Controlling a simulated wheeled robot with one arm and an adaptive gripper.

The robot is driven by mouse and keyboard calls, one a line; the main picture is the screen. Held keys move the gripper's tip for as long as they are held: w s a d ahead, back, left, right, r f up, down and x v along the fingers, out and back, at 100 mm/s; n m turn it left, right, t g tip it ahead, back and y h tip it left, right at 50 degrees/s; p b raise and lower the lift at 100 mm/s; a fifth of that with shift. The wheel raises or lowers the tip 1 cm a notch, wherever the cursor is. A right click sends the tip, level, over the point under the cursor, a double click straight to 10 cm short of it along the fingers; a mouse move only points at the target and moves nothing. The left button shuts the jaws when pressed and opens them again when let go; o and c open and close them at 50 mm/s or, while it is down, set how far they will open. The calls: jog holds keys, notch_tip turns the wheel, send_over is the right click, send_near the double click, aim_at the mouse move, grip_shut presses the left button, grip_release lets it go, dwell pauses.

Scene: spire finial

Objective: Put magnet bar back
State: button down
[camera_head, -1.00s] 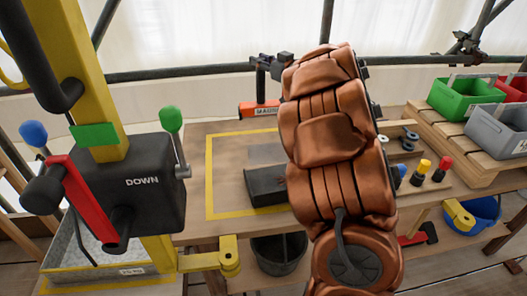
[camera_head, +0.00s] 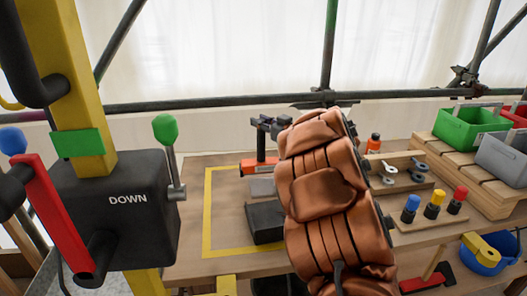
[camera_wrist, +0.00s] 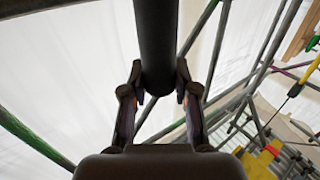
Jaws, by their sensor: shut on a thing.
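The magnet bar shows in the head view as an orange-red bar (camera_head: 258,168) with partly hidden lettering, below a dark upright handle. My gripper (camera_head: 268,123) is shut on the top of that handle. In the wrist view, the dark round handle (camera_wrist: 156,45) runs between the two fingers of my gripper (camera_wrist: 158,90). The bar appears over the far part of a yellow-outlined area (camera_head: 208,212) on the wooden bench. I cannot tell whether it touches the bench. My arm hides its right end.
A dark block (camera_head: 264,222) and a grey plate (camera_head: 262,188) lie inside the outline. Blue, yellow and red pegs (camera_head: 434,205) stand at right, near green (camera_head: 468,127) and grey (camera_head: 504,155) bins. A black "DOWN" lever box (camera_head: 125,215) stands at left.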

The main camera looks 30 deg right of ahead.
aim_at(264, 139)
jog(key=shift+f, duration=2.9)
jog(key=c, duration=0.9)
grip_release()
jog(key=shift+s+d, duration=0.1)
jog(key=shift+s, duration=0.45)
jog(key=s, duration=0.3)
jog(key=s+d, duration=0.1)
jog(key=s, duration=0.3)
jog(key=s+d, duration=0.1)
jog(key=s, duration=0.2)
jog(key=shift+s+b, duration=0.35)
jog(key=shift+s, duration=0.05)
